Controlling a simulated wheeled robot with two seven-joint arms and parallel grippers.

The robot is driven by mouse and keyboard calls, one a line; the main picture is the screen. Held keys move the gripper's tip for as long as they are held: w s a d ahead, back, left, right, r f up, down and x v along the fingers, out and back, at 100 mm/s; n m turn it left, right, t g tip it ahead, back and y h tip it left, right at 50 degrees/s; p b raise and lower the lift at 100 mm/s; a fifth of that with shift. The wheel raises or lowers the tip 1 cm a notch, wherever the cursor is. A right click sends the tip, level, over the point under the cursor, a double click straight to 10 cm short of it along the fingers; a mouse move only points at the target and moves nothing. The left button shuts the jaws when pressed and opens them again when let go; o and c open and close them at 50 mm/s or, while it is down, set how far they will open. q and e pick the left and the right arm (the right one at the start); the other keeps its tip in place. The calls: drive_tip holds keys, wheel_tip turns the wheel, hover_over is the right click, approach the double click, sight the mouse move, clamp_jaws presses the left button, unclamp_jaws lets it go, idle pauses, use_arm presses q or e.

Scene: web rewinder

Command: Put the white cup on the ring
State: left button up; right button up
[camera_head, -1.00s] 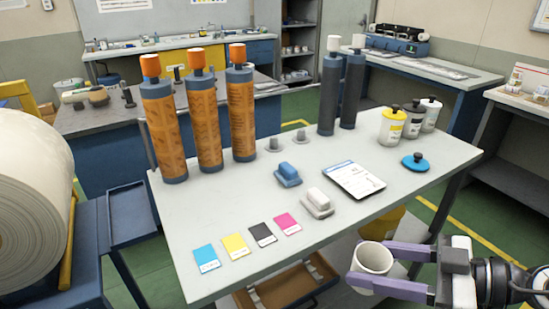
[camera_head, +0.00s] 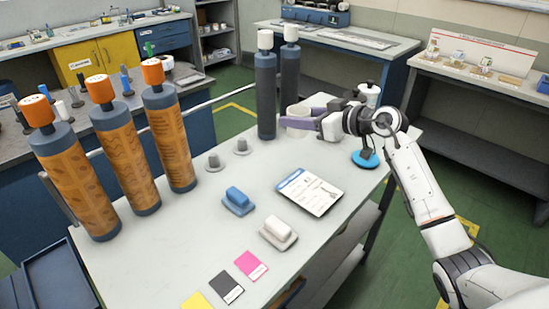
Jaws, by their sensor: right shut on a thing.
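My right gripper (camera_head: 302,121), with purple fingers, is shut on the white cup (camera_head: 299,111). It holds the cup near the far right end of the grey table (camera_head: 160,245), just right of the dark rollers. The fingers cover part of the cup, and I cannot tell whether its base touches the table. I cannot make out a ring; the gripper and cup hide part of the tabletop there. My left gripper is not in view.
Two dark rollers (camera_head: 265,97) stand close left of the cup. A white pot (camera_head: 369,92) stands behind my wrist, and a blue lid-like disc (camera_head: 366,158) lies below it. A clipboard (camera_head: 309,191), blue block (camera_head: 238,200) and white block (camera_head: 278,232) lie nearer. Orange rollers (camera_head: 170,138) stand left.

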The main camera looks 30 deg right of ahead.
sight(306, 132)
drive_tip(key=f, duration=0.3)
drive_tip(key=f+b, duration=0.1)
drive_tip(key=shift+w+d+f, duration=0.15)
drive_tip(key=shift+w+f, duration=0.15)
drive_tip(key=shift+f, duration=0.05)
wheel_tip(306, 132, down, 5)
drive_tip(key=shift+r+b, duration=0.1)
drive_tip(key=shift+b, duration=0.5)
drive_tip(key=o, duration=1.1)
drive_tip(key=shift+c, duration=0.2)
